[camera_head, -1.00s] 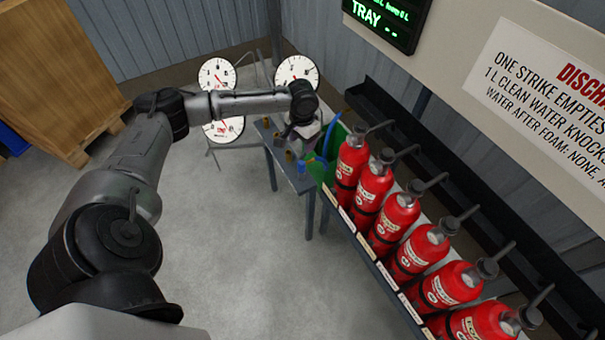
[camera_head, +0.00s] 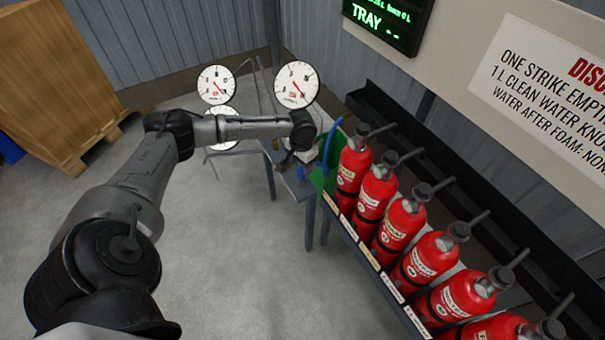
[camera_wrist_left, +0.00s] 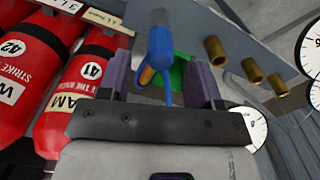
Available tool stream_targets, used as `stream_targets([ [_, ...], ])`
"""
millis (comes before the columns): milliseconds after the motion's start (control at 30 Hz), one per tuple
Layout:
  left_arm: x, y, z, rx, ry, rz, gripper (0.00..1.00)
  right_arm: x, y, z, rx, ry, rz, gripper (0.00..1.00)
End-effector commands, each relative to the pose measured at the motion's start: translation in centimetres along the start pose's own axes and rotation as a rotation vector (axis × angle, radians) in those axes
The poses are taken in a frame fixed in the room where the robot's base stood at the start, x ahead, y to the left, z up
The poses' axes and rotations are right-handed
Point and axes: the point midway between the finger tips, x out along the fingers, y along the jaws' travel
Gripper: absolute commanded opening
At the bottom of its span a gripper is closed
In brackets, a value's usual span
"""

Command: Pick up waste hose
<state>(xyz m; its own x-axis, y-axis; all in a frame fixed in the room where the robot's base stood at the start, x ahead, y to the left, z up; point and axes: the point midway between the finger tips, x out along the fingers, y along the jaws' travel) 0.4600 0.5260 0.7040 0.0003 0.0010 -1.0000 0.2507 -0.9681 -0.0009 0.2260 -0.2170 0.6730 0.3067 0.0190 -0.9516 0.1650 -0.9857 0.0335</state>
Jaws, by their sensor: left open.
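My left gripper (camera_head: 291,162) is over the bench beside the bin, partly hidden behind my own wrist. In the left wrist view its two purple-grey fingers are apart, and a blue tube-like piece (camera_wrist_left: 160,48) shows between them, touching neither clearly. A patch of green (camera_wrist_left: 180,70) shows behind it. I cannot tell whether this blue piece is the same hose. My right gripper is in neither view.
Several red extinguishers (camera_head: 373,195) stand in a rack right of the bin. Several brass fittings (camera_wrist_left: 252,70) line the bench. White dials (camera_head: 297,84) stand behind it. A wooden crate (camera_head: 55,75) is at far left. The floor (camera_head: 240,260) is clear.

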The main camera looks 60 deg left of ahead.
Motion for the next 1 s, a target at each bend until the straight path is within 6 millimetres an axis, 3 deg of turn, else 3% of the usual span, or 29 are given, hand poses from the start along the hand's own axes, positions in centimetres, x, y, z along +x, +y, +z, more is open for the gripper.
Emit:
stream_targets([
  [33, 1.2, 0.0, 0.0, 0.000, -0.001, 0.000, 0.58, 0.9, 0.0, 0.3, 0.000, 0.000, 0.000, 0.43],
  [233, 3.7, 0.0, 0.0, 0.000, -0.002, 0.000, 0.58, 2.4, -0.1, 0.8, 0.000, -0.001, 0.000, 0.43],
  [533, 4.0, 0.0, -0.1, 0.001, 0.000, 0.000, 0.58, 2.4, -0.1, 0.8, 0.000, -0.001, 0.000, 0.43],
  [1000, 4.0, 0.0, -0.1, 0.000, 0.000, 0.000, 0.14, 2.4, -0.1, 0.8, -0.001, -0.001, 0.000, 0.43],
])
